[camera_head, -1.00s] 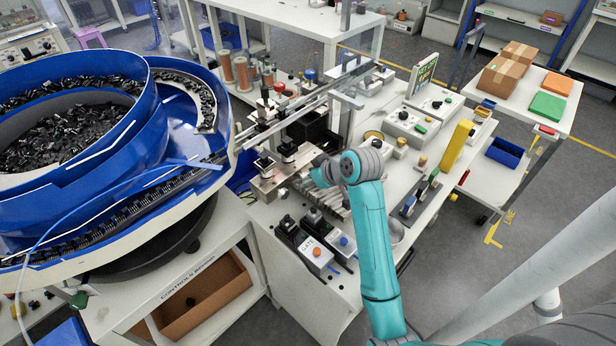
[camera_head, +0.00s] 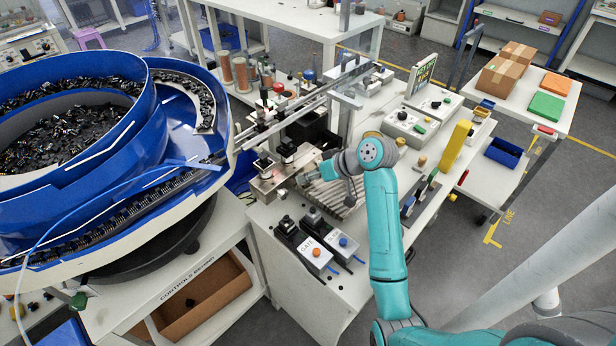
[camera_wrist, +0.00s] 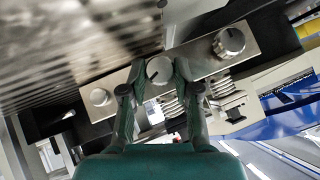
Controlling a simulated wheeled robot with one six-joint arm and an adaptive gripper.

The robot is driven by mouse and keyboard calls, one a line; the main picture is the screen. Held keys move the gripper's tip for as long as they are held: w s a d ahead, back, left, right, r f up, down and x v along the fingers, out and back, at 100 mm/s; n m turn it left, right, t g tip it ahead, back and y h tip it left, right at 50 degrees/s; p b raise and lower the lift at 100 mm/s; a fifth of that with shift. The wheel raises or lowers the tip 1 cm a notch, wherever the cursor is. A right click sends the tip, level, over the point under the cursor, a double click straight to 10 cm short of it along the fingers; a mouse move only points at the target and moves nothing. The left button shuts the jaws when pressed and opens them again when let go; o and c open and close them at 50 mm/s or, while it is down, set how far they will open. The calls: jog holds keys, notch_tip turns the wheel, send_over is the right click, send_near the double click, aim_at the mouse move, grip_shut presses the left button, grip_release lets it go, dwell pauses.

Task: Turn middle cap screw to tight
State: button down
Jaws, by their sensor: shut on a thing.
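A metal bar in the wrist view (camera_wrist: 195,62) carries three round silver cap screws with slots. The middle cap screw (camera_wrist: 159,70) sits between my gripper's fingertips (camera_wrist: 159,77), and my gripper is shut on it. One outer cap screw (camera_wrist: 100,97) is at the left and the other (camera_wrist: 229,42) at the upper right, both clear of the fingers. In the head view my gripper (camera_head: 303,179) is at the metal fixture (camera_head: 266,188) on the white bench; the cap screws are too small to make out there.
A blue bowl feeder (camera_head: 185,130) with black parts stands at the left, its rail running over the bench. Two switch boxes (camera_head: 330,250) sit in front of the fixture. A yellow block (camera_head: 455,145) stands to the right. A ribbed metal plate (camera_wrist: 70,45) lies close beside the screws.

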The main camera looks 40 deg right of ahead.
jog(key=c, duration=0.8)
grip_release()
jog(key=shift+c, duration=0.2)
jog(key=v, duration=1.2)
